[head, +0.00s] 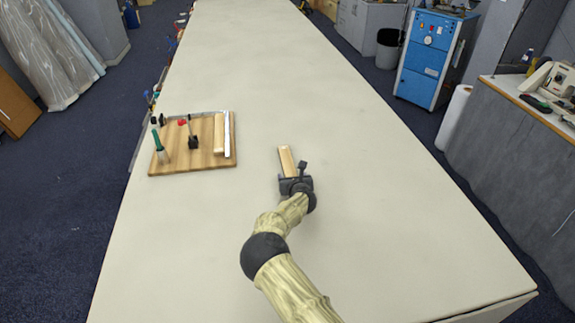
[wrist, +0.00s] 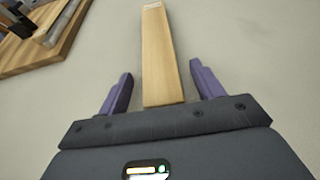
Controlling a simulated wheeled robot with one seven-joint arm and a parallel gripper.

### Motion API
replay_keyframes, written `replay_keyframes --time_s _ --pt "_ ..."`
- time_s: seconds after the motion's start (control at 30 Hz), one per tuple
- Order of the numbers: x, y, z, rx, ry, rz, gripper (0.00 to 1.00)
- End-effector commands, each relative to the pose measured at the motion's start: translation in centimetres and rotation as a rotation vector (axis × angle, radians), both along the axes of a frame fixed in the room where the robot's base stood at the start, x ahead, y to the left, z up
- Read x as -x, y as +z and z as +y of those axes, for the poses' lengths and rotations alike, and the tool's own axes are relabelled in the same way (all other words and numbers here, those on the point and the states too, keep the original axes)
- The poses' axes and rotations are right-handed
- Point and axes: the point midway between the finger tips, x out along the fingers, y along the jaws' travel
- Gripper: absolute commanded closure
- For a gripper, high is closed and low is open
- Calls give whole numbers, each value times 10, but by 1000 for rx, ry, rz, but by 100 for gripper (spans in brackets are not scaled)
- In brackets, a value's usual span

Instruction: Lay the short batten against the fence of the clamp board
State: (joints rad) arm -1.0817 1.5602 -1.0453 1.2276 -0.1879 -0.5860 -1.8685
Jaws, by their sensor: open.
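A light wooden batten (head: 287,161) lies on the table right of the clamp board, just beyond my gripper (head: 297,183). In the wrist view the batten (wrist: 158,50) runs away from me, its near end between the spread fingers of my gripper (wrist: 161,74). The fingers are open, with a gap on each side of the batten. The clamp board (head: 193,161) lies at the left of the table. A pale straight rail, apparently the fence (head: 228,136), runs along its right side. The board's corner (wrist: 48,52) shows in the wrist view.
Another wooden strip (head: 219,133) lies on the board along the rail. A green-handled clamp (head: 158,146) and a red-tipped clamp (head: 190,135) stand on the board's left part. The cloth table (head: 350,120) is clear between board and batten, and to the right.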

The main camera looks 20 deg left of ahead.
Motion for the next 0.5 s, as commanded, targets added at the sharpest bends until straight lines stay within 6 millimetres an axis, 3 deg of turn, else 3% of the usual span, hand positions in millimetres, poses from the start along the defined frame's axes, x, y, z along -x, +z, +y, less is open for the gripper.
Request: replay_keyframes --time_s 0.07,0.3,0.37,0.5 --pt "0 0 0 0 0 0 34" --pt "0 0 0 0 0 0 81" --pt "0 1 0 -1 0 -1 88" --pt "0 1 0 -1 0 -1 88"
